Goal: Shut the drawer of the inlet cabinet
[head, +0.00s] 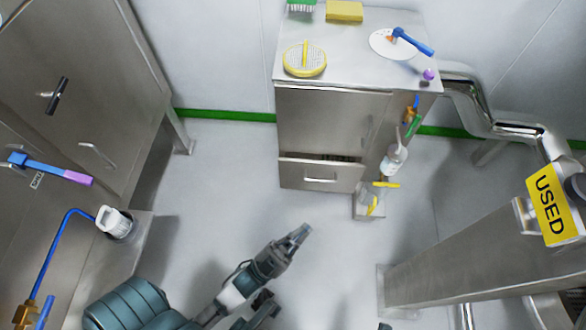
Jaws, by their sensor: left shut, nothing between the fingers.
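The inlet cabinet (328,118) is a steel box against the back wall, in the upper middle of the head view. Its drawer (300,174) is low on the front and stands partly out, with a dark gap showing above its front panel. The drawer has a bar handle (320,180). My left gripper (301,232) is shut and empty, in front of and below the drawer in the picture, apart from it. My right gripper does not show clearly.
Cleaning items, including a yellow round brush (305,60) and a yellow sponge (344,11), lie on the cabinet top. Bottles (393,158) hang at its right side. Steel cabinets (85,90) stand left. A steel duct with a USED sign (551,204) is at right. The floor before the drawer is clear.

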